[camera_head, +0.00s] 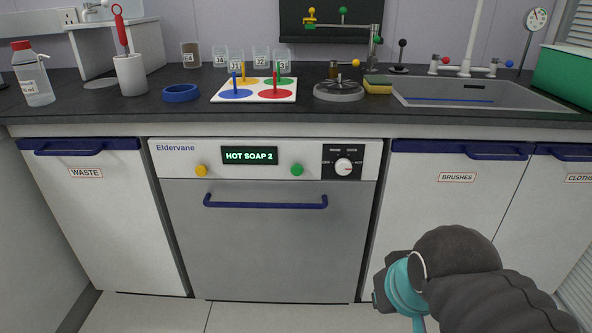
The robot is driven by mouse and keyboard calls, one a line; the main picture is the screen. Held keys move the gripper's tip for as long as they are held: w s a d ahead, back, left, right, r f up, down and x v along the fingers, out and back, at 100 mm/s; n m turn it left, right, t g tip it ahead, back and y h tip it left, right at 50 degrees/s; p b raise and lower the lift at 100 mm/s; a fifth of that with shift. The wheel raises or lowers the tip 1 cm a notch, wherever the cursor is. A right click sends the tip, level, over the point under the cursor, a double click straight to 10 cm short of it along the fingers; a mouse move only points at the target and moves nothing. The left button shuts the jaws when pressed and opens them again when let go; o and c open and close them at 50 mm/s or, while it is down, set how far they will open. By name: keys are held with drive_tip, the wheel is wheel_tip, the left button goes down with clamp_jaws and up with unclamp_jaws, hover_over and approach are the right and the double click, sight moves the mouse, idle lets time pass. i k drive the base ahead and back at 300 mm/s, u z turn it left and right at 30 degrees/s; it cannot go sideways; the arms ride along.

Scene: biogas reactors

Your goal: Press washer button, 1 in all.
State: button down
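The washer (265,238) is built under the counter. Its panel reads "Eldervane" and its display (250,156) shows "HOT SOAP 2" in lit green letters. A yellow button (201,170) is left of the display and a green button (297,169) is right of it. A white dial (343,167) sits on a black plate at the panel's right. The washer door is shut, with a blue bar handle (265,202). My gripper (384,284) is at the lower right, apart from the panel and below its right end. My arm hides most of it, and its fingers cannot be made out.
Cupboards marked WASTE (86,173) and BRUSHES (457,177) flank the washer, with protruding blue handles. The dark counter (200,112) above holds a bottle (32,75), a blue ring (181,93), a colored pad (254,96), jars and a sink (480,95). Space before the washer panel is clear.

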sight(297, 169)
drive_tip(key=z, duration=1.85)
drive_tip(key=k, duration=0.7)
drive_tip(key=u, duration=1.15)
